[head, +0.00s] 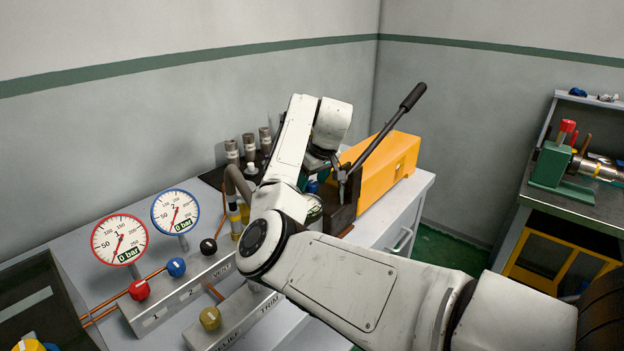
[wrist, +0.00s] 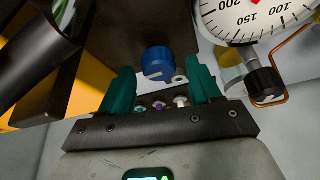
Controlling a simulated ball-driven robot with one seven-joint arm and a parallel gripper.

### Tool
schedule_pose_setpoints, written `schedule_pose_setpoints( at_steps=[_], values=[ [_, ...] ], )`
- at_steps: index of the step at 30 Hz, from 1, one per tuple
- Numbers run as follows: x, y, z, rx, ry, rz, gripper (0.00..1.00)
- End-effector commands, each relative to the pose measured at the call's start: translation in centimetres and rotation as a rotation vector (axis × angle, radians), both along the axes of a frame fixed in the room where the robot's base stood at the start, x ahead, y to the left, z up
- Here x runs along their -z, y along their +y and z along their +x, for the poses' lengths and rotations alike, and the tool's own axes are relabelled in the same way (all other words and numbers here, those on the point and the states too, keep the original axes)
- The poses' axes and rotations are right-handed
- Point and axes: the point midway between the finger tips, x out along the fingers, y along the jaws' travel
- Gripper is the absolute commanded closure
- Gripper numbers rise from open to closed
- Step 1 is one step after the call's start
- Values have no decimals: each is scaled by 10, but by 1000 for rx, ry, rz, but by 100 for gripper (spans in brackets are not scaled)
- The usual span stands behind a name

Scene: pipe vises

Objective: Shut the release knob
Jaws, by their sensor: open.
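A blue knob (wrist: 158,62) with a pale line mark, which fits the release knob, sits on a dark block (wrist: 125,30) in the wrist view. A bit of blue (head: 312,186) shows beside my arm in the head view. My gripper (wrist: 162,80) is open, with one teal finger on each side of the knob and a visible gap on both sides. I see no contact. In the head view my gripper is mostly hidden behind my arm. The yellow pump (head: 392,168) carries a long black-gripped lever (head: 385,125), raised at a slant. No label on the knob is readable.
A white gauge (wrist: 255,18) and a black knob (wrist: 266,84) stand close right of my gripper in the wrist view. Bare bench top is narrow.

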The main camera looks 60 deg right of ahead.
Motion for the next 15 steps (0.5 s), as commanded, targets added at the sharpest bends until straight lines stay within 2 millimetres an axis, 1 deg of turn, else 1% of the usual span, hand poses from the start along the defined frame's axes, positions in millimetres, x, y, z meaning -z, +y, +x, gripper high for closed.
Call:
schedule_pose_setpoints(
  at_steps=[6, 8, 15],
  values=[
    [0, 0, 0, 0, 0, 0, 37],
    [0, 0, 0, 0, 0, 0, 42],
    [0, 0, 0, 0, 0, 0, 65]
  ],
)
